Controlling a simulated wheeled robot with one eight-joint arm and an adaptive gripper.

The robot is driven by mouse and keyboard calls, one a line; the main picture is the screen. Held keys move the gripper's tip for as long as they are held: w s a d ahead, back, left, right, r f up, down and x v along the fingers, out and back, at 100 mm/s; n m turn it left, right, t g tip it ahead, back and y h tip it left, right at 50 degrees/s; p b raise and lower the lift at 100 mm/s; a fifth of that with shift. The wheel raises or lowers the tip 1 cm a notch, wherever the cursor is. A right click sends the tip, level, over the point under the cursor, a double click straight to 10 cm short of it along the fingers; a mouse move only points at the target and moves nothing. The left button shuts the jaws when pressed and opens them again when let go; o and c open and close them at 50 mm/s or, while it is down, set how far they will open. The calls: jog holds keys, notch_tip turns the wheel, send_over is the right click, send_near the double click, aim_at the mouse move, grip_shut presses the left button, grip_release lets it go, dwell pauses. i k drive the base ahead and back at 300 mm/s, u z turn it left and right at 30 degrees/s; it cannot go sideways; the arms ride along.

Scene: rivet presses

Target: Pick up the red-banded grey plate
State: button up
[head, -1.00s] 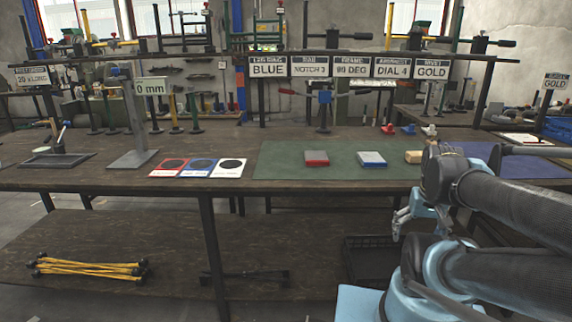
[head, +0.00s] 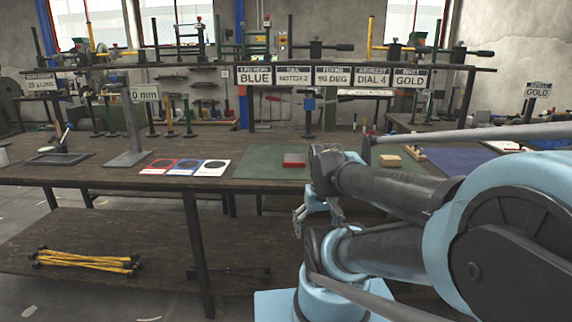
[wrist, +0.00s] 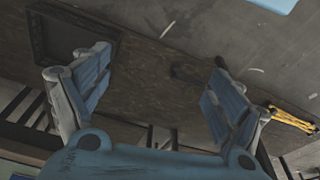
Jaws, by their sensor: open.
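The red-banded grey plate (head: 294,160) lies flat on the green mat (head: 258,171) on the bench in the head view; it looks mostly red from here. My gripper (head: 303,217) hangs in front of the bench edge, below and to the right of the plate, and is not touching it. In the wrist view my gripper (wrist: 160,75) has its two blue fingers wide apart with nothing between them. The plate cannot be made out in the wrist view. The blue-banded plate is hidden behind my arm in the head view.
Red, blue and white cards (head: 184,167) lie left of the mat. A tan block (head: 391,161) sits right of my arm. A grey stand (head: 130,130) rises at left. Yellow rods (head: 85,258) lie on the lower shelf. A sign rack (head: 330,75) spans behind the bench.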

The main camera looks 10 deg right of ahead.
aim_at(291, 160)
jog(key=u, duration=2.1)
jog(key=k, duration=1.1)
jog(key=z, duration=0.8)
jog(key=i, duration=0.95)
jog(key=u, duration=0.05)
